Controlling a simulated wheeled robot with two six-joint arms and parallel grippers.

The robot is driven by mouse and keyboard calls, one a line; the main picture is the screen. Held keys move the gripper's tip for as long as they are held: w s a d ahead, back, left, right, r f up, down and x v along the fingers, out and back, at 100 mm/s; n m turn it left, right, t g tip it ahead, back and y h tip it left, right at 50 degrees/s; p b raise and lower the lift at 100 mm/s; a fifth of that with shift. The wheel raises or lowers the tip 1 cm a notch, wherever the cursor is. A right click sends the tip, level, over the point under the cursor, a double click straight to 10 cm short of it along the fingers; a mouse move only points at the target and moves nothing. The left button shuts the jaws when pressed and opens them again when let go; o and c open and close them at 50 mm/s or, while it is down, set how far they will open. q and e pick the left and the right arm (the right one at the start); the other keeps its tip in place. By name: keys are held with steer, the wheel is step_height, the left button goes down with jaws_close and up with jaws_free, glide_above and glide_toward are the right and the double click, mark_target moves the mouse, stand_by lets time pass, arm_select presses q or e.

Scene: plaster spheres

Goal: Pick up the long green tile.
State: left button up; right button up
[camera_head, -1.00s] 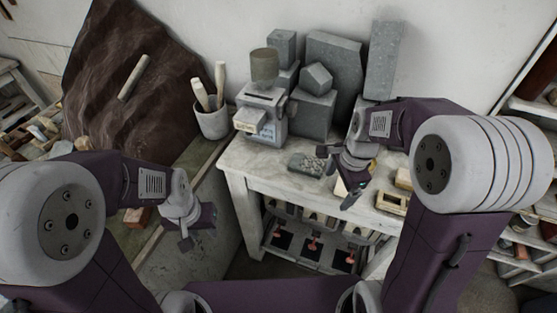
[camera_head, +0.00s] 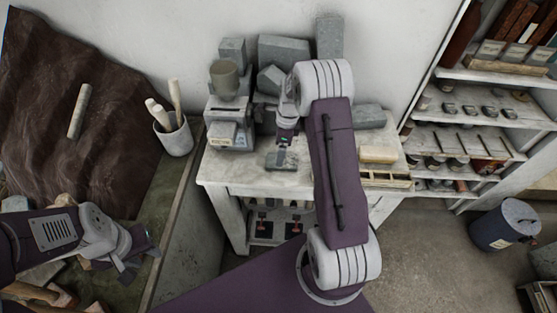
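I cannot make out a long green tile in this view; my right arm covers part of the white worktable (camera_head: 228,171). My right gripper (camera_head: 284,155) points down at the tabletop, over a small dark grey tray (camera_head: 272,161). Its fingers are small and dark here, and I cannot tell whether they are open or shut, or hold anything. My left gripper (camera_head: 143,262) is at the lower left, away from the worktable, with its fingers spread and nothing seen between them.
A grey machine (camera_head: 229,127) with a pot (camera_head: 224,78) and grey blocks (camera_head: 285,50) stand at the table's back. A pale block (camera_head: 378,154) and a compartment tray (camera_head: 386,179) lie at its right. A brush cup (camera_head: 174,136) stands left; shelves (camera_head: 480,130) and a bin (camera_head: 504,226) stand right.

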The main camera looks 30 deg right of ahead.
steer(key=f, duration=0.1)
steer(key=s+f+p, duration=0.1)
steer(key=f, duration=0.2)
steer(key=shift+s+d+f+p, duration=0.1)
steer(key=shift+s+d+p, duration=0.1)
steer(key=shift+d+p, duration=0.15)
steer(key=shift+w+a+f, duration=0.1)
steer(key=shift+f, duration=0.2)
steer(key=shift+w+a, duration=0.2)
steer(key=shift+a, duration=0.05)
steer(key=c, duration=0.4)
steer(key=shift+s+d, duration=0.1)
steer(key=shift+d, duration=0.05)
jaws_close()
arm_select(q)
steer(key=shift+s+d+r, duration=0.15)
steer(key=shift+d+r, duration=0.1)
steer(key=shift+r, duration=0.35)
steer(key=shift+s+d+r, duration=0.1)
steer(key=shift+d+r, duration=0.1)
steer(key=shift+r, duration=0.4)
